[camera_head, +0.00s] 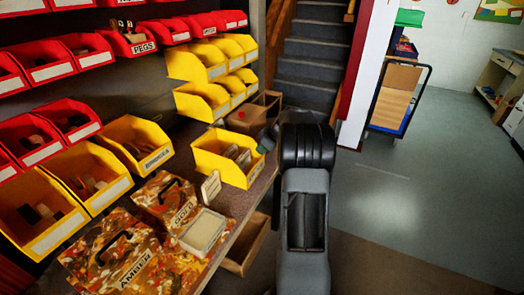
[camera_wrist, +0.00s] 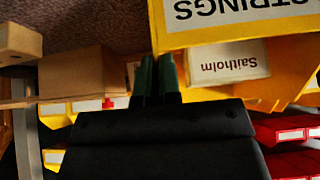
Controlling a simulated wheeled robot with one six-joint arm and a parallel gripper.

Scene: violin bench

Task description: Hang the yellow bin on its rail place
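The yellow bin (camera_head: 211,165) is at the right end of the bench, with pale packets inside. In the wrist view the bin's wall with a STRINGS label (camera_wrist: 245,12) hangs upside down at the top, and a card reading Saitholm (camera_wrist: 228,62) is behind it. My gripper (camera_head: 264,142) is at the bin's right corner. In the wrist view the two dark green fingers (camera_wrist: 157,72) are close together at the edge of the bin's wall and appear closed on it. I cannot tell whether the bin touches the bench.
Other yellow bins (camera_head: 135,145) and red bins (camera_head: 70,118) fill the wall racks at the left and back. Two marbled cases (camera_head: 118,258) lie on the bench in front. A brown box (camera_head: 245,118) stands behind the yellow bin. Open floor (camera_head: 420,200) lies at the right.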

